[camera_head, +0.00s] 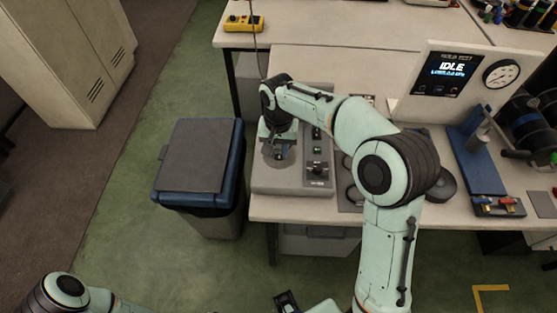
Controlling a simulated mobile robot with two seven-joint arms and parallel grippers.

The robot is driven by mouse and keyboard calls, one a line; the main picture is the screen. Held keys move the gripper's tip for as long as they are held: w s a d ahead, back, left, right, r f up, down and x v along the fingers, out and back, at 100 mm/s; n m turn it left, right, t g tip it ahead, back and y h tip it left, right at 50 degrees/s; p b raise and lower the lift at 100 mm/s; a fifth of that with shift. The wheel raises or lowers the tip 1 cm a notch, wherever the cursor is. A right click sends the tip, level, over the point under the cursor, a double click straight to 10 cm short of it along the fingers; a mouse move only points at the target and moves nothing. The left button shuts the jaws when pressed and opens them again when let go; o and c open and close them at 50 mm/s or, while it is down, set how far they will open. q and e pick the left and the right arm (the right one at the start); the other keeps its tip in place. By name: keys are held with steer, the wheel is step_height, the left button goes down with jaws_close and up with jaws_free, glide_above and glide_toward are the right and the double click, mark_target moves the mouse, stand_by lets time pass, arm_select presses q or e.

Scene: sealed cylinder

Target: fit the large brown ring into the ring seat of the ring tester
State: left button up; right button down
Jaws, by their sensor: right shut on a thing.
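The ring tester (262,181) is a grey box on the near left part of the bench, with a control strip of buttons and switches on its right side. A dark round area, which looks like the ring seat (270,161), lies on its top. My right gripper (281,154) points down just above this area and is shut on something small. That is likely the large brown ring, but the gripper and wrist hide it, and I cannot tell whether it touches the seat.
A blue-grey bin (196,157) stands left of the bench. A blue stand (475,160) and a dark round part (441,187) are right of my arm. A yellow meter (244,23) lies at the back.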

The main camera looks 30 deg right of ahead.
mark_target(278, 168)
step_height(278, 168, down, 5)
steer(key=shift+f, duration=0.2)
steer(key=shift+f+b, duration=0.3)
steer(key=shift+b, duration=0.1)
steer(key=c, duration=0.9)
jaws_free()
steer(key=shift+c, duration=0.2)
steer(key=shift+r, duration=0.2)
step_height(278, 168, up, 12)
steer(key=p, duration=0.2)
steer(key=shift+r, duration=0.15)
